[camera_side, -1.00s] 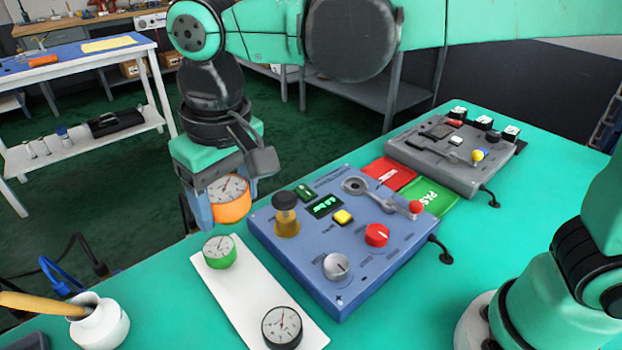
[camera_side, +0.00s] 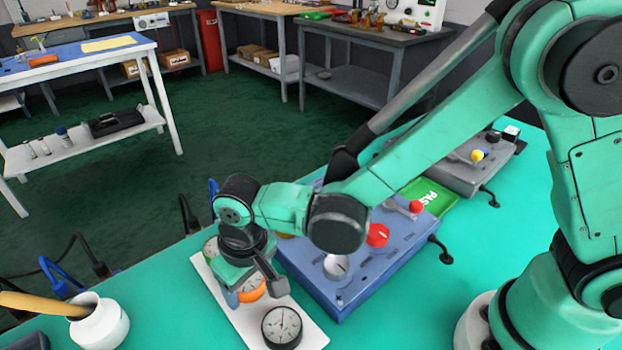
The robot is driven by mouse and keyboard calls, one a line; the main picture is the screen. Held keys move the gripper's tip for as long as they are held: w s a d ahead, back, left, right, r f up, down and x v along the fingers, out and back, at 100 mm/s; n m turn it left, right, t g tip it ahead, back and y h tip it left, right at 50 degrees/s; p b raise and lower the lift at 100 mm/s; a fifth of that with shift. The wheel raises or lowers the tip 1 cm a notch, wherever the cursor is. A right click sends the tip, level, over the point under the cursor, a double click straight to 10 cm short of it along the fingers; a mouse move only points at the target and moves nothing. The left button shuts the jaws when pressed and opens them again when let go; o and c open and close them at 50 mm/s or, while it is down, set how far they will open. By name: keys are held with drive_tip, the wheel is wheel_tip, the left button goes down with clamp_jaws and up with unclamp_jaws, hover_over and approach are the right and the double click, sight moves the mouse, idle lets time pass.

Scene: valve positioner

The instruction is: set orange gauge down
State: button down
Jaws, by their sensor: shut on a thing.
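The orange gauge (camera_side: 252,290) is held in my gripper (camera_side: 250,285), which is shut on it. It is over the middle of the white tray (camera_side: 238,316), between the green gauge (camera_side: 211,247) and the black gauge (camera_side: 282,327). I cannot tell whether it touches the tray. The green gauge is partly hidden behind my gripper at the tray's far end. The black gauge stands at the near end, face up.
The blue control panel (camera_side: 350,297) with a silver knob (camera_side: 336,267) and red knob (camera_side: 378,235) is close on the right, partly hidden by my arm. A white pot (camera_side: 101,322) with a wooden handle stands at the front left. The table between pot and tray is clear.

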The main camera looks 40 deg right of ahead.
sight(254, 284)
drive_tip(key=shift+c, duration=0.3)
unclamp_jaws()
drive_tip(key=shift+f, duration=0.15)
wheel_tip(254, 284, up, 12)
drive_tip(key=s, duration=0.1)
drive_tip(key=s+d+m+t, duration=0.2)
drive_tip(key=d+t, duration=0.3)
drive_tip(key=d, duration=1.5)
drive_tip(key=shift+s+r+t, duration=0.3)
drive_tip(key=shift+s+t, duration=0.1)
